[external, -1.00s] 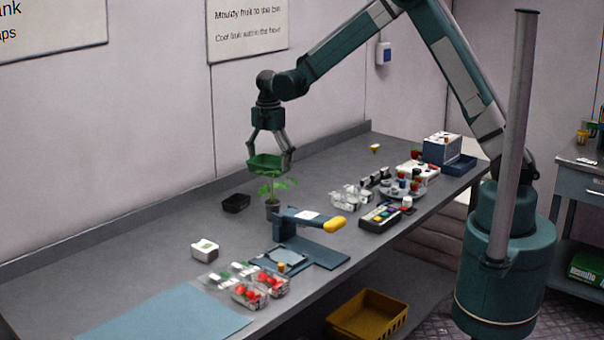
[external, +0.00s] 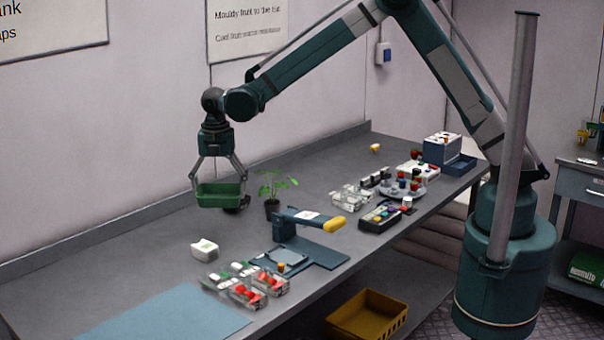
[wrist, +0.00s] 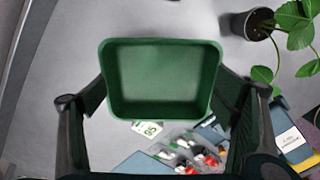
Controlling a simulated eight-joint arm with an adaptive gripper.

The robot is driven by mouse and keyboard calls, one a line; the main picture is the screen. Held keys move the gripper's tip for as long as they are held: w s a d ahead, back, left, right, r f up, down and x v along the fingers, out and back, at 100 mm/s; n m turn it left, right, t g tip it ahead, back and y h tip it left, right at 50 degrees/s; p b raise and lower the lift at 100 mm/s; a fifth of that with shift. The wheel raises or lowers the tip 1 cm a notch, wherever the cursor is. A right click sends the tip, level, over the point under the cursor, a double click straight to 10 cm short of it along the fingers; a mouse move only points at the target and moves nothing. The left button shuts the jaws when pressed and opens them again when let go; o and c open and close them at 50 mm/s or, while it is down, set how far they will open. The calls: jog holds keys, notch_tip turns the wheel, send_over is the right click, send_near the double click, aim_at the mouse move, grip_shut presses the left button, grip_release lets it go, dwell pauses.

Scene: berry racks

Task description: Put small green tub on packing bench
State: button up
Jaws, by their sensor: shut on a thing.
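The small green tub (external: 219,195) is held in my gripper (external: 219,185), above the packing bench (external: 130,260). In the wrist view the tub (wrist: 160,80) is empty, with its open top toward the camera, and the fingers (wrist: 160,100) press on its left and right sides. In the external view it hangs roughly level, left of the potted plant. The bench is a long grey top along the wall; clear grey surface shows to the left of the tub.
A potted plant (external: 272,207) stands close to the tub's right. A white box (external: 204,249), clear punnets with red fruit (external: 244,294) and a blue sealing device (external: 300,238) lie nearer. A blue mat (external: 170,318) covers the front left. A black tray is mostly hidden behind the tub.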

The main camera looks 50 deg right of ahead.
jog(key=s+a+n, duration=0.3)
jog(key=s+a, duration=0.4)
jog(key=a, duration=0.5)
jog(key=s+a+n, duration=0.2)
jog(key=s+a, duration=0.5)
jog(key=a, duration=0.4)
jog(key=n, duration=0.5)
send_over(191, 321)
jog(key=shift+r+b, duration=0.2)
jog(key=shift+b, duration=0.2)
jog(key=shift+f, duration=0.15)
jog(key=shift+f, duration=3)
jog(key=shift+f, duration=1.85)
jog(key=shift+f, duration=0.2)
